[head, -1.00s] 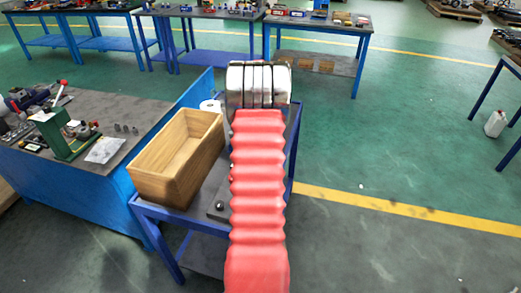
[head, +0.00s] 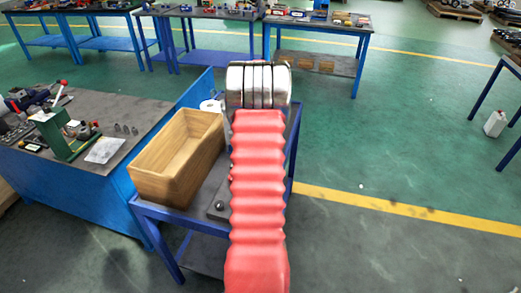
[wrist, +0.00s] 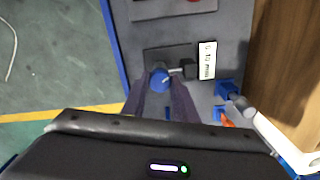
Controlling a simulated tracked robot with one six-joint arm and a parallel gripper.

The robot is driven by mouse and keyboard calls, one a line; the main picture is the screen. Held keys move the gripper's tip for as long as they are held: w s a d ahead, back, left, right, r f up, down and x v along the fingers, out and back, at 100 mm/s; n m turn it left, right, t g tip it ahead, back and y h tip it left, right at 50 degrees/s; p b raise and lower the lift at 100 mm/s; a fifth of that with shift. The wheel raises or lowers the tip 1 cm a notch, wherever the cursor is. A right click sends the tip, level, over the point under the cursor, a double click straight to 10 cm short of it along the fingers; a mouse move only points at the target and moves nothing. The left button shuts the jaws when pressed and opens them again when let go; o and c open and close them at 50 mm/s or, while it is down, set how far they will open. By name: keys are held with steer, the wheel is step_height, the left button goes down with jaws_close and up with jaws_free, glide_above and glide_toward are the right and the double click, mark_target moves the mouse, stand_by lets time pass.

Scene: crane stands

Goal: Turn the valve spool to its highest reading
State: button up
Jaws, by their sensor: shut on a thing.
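The valve spool (wrist: 160,75) shows in the wrist view as a round blue knob on a dark plate, with a short dark lever sticking out to its right. A white label (wrist: 207,60) with small sideways print stands just right of the lever. My gripper (wrist: 160,86) reaches in from below with two dark fingers. The fingertips close on the blue knob from both sides and partly cover it. In the head view my red-sleeved arm hides the gripper and the spool.
A wooden box (head: 178,160) stands left of my arm on the blue-framed stand (head: 165,212); its wall (wrist: 280,70) fills the right of the wrist view. Blue fittings and an orange piece (wrist: 230,114) lie close right of my fingers. Open floor lies to the right.

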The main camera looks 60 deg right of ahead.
stand_by(0.4)
steer(key=o, duration=1.1)
steer(key=shift+c, duration=0.2)
step_height(320, 180, up, 14)
steer(key=shift+f, duration=0.15)
stand_by(0.5)
